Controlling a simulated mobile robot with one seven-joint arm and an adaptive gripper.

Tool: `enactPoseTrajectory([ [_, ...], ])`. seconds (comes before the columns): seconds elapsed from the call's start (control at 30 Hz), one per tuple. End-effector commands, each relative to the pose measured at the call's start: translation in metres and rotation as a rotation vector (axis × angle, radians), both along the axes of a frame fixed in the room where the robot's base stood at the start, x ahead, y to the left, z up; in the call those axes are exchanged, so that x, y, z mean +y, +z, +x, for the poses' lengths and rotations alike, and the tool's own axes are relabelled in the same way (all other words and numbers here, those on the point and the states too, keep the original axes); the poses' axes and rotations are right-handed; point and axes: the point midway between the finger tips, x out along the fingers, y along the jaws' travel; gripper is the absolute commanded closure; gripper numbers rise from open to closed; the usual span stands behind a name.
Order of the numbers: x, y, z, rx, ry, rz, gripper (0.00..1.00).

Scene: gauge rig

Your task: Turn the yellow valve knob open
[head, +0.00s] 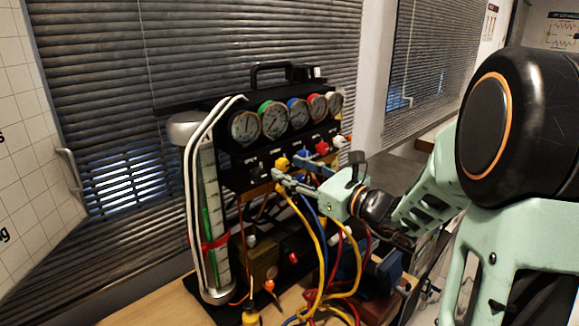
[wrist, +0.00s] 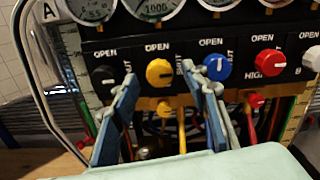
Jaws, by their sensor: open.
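The yellow valve knob (wrist: 159,72) sits on the black panel under an "OPEN" label, with "SHUT" printed at its right. A dark pointer mark shows on its face. In the head view the yellow knob (head: 282,163) is just beyond my fingertips. My gripper (wrist: 162,80) is open, with one blue-padded finger at the knob's left and the other at its right. I see gaps between the yellow knob and both fingers; contact is not visible. The gripper also shows in the head view (head: 290,172).
Gauges (head: 276,120) line the panel above. Yellow, blue and red hoses (head: 318,250) hang below my gripper. A clear cylinder (head: 210,220) stands at the rig's left.

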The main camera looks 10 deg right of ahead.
Motion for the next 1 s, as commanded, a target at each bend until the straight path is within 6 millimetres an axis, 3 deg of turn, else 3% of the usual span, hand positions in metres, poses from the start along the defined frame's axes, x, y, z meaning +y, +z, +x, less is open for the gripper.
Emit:
enactPoseTrajectory([
  [0.4, 0.0064, -0.0004, 0.0084, -0.001, 0.0, -0.001, 0.58],
  [0.8, 0.0061, -0.0003, 0.0081, -0.001, 0.0, -0.001, 1.0],
  [1.0, 0.0062, -0.002, 0.0081, -0.01, 0.0, -0.014, 1.0],
])
